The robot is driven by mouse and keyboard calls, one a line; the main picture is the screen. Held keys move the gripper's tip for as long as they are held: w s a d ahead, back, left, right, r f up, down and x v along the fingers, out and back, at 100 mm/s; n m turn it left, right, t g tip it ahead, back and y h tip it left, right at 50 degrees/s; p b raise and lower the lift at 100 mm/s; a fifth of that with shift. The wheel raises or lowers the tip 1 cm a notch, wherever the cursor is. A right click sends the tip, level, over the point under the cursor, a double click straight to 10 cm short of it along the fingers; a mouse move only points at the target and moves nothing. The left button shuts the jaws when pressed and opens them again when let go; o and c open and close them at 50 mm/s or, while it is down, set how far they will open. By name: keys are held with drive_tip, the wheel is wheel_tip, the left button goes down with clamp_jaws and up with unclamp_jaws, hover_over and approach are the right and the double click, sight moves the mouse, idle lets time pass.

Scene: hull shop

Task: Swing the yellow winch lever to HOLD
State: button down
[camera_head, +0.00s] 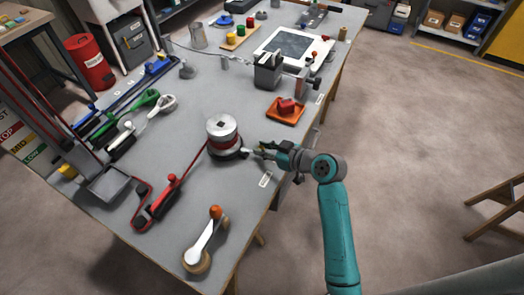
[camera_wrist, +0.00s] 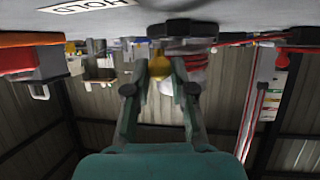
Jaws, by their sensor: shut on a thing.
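The winch (camera_head: 222,135) has a silver drum with a red band on a dark round base and stands near the bench's right edge. My gripper (camera_head: 259,152) reaches in level from the right, at the base's right side. In the upside-down wrist view, my gripper's fingers (camera_wrist: 160,70) are closed about the yellow lever's rounded end (camera_wrist: 159,64). The winch base (camera_wrist: 184,28) is just beyond it. A white label (camera_wrist: 86,6), upside down and apparently reading HOLD, lies on the bench to the left there. In the head view the lever is mostly hidden by my gripper.
An orange tray (camera_head: 273,112) with a red part sits above my gripper. A red-handled tool (camera_head: 160,204) and an orange-knobbed crank (camera_head: 204,244) lie below the winch. A dark vise-like block (camera_head: 267,77) stands farther back. The floor right of the bench is clear near my arm.

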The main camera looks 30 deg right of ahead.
drive_tip(key=shift+w+d+n+g+y, duration=0.25)
drive_tip(key=shift+n+g+y, duration=0.1)
drive_tip(key=shift+n+y, duration=0.2)
drive_tip(key=shift+w+d+n+g+y, duration=0.15)
drive_tip(key=shift+w+n+g+y, duration=0.15)
drive_tip(key=shift+n+y, duration=0.2)
drive_tip(key=c, duration=1)
unclamp_jaws()
drive_tip(key=v, duration=1.2)
drive_tip(key=shift+d, duration=0.1)
